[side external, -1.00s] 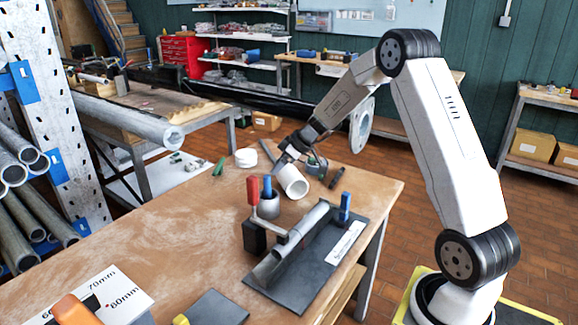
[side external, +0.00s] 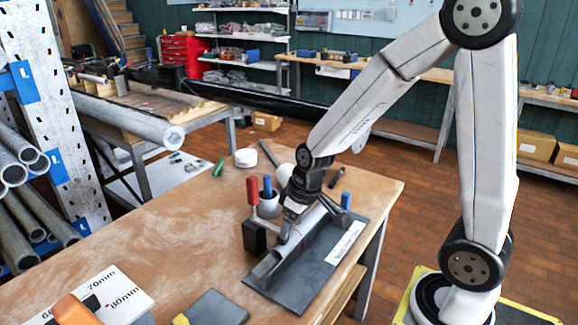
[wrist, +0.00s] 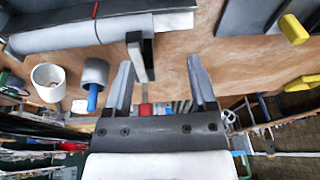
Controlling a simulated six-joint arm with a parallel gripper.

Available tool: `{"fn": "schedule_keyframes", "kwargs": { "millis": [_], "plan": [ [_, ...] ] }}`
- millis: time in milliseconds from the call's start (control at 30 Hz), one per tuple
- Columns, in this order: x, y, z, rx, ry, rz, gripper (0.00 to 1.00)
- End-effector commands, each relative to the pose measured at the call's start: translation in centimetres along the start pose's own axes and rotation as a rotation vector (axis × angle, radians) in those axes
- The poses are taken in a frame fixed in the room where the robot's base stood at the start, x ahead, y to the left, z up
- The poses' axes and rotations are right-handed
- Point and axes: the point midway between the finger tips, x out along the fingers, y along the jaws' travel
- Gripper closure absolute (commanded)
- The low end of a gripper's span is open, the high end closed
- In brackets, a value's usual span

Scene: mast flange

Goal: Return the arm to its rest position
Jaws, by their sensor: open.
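My gripper (side external: 288,226) points down over the workbench, close above the dark fixture plate (side external: 285,293) and the grey pipe (side external: 262,270) lying on it. In the wrist view my gripper (wrist: 160,62) has its two fingers spread apart, with nothing visibly gripped. The red-handled clamp (side external: 252,190) stands at the pipe's left side. Its bar shows between the fingers in the wrist view, nearer the left one; I cannot tell whether they touch. My gripper hides part of the pipe and clamp arm.
A grey cup with a blue-handled tool (wrist: 95,73) and a white cylinder (wrist: 48,82) stand near the clamp. A blue-handled clamp (side external: 346,200) stands at the plate's right. The bench's left middle is clear.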

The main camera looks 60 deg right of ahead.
Motion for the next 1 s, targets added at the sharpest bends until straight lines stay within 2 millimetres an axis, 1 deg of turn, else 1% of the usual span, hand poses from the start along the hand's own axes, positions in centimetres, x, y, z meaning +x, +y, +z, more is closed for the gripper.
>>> {"fn": "schedule_keyframes", "kwargs": {
  "millis": [33,133,200,333,500,1000],
  "plan": [
    [-0.2,-0.8,1.0,0.003,-0.004,0.012,0.27],
    [-0.4,-1.8,2.8,0.022,-0.008,0.035,0.27],
    [-0.5,-2.3,3.7,0.033,-0.007,0.047,0.27],
    [-0.7,-2.9,5.0,0.049,-0.006,0.062,0.27],
    [-0.7,-3.1,5.6,0.058,-0.004,0.069,0.27],
    [-0.7,-3.1,5.6,0.06,-0.004,0.068,0.27]
  ]
}}
